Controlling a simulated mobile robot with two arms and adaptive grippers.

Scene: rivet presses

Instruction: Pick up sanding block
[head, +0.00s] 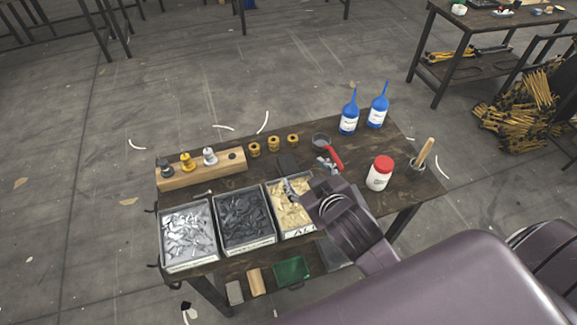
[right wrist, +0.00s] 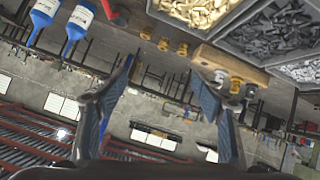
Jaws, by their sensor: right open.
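No thing is clearly marked as the sanding block. A small dark block (head: 288,163) lies on the table between the brass rings and the bins. A tan block (head: 256,281) and a grey block (head: 235,292) are on the lower shelf; I cannot tell which of these is the sanding block. My right gripper (head: 308,174) is above the table near the dark block and the bin of cream pieces. In the right wrist view (right wrist: 163,72) its two fingers are spread with nothing between them. My left gripper is not in view.
Bins of silver (head: 188,269), dark (head: 247,246) and cream pieces line the table (head: 345,200) front. A wooden holder (head: 202,178), brass rings (head: 274,144), red-handled tool (head: 334,157), blue bottles (head: 348,122), white jar (head: 379,178) and a cup stand around. A green tray (head: 291,271) is below.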

